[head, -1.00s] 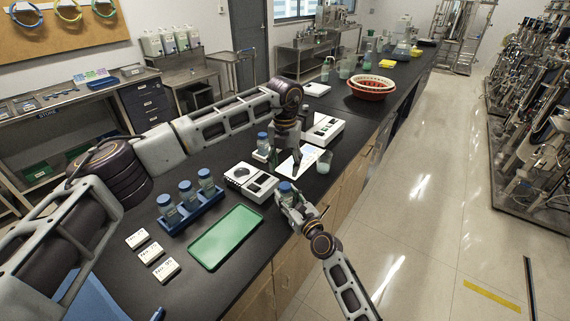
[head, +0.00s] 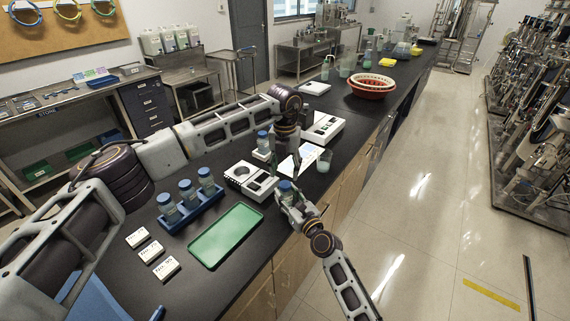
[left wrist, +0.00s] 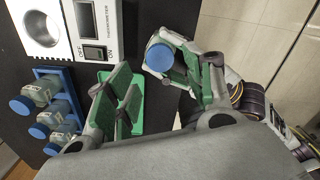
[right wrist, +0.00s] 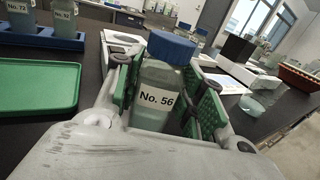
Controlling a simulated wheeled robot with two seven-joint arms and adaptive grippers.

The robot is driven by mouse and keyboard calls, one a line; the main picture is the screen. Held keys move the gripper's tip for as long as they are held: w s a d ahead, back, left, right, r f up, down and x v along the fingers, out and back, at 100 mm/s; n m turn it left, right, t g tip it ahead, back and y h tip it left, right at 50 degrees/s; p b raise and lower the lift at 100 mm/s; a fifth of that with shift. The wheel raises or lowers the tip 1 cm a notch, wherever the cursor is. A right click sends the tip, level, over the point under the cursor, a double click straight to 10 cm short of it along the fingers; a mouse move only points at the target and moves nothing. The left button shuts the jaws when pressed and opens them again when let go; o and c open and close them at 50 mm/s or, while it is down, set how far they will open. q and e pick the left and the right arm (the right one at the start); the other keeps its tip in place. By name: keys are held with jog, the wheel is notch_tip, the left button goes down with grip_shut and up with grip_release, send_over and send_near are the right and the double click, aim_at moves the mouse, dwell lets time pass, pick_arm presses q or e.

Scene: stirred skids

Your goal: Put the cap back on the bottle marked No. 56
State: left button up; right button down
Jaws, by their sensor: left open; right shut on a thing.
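The bottle marked No. 56 (right wrist: 155,97) stands upright between the green pads of my right gripper (right wrist: 165,100), which is shut on it. Its blue cap (right wrist: 171,47) sits on top of the bottle; I cannot tell how tightly. In the head view the cap (head: 286,186) and my right gripper (head: 292,204) are at the bench's front edge, right of the green tray. My left gripper (left wrist: 158,95) is open and empty. In the left wrist view the cap (left wrist: 160,56) is seen from above, near the right-hand finger and apparently beyond it.
A blue rack (head: 184,220) holds three capped bottles beside the green tray (head: 203,252). A thermometer device (head: 250,181) with a round well stands behind the tray. Another capped bottle (head: 262,141), a beaker (head: 324,161) and a white device (head: 325,128) stand farther back. White label cards (head: 151,251) lie at left.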

aim_at(285, 184)
pick_arm(q)
jog(key=shift+f, duration=2.9)
jog(key=c, duration=1.1)
jog(key=shift+o, duration=0.2)
jog(key=shift+m, duration=2.8)
jog(key=o, duration=1.2)
notch_tip(285, 184, up, 12)
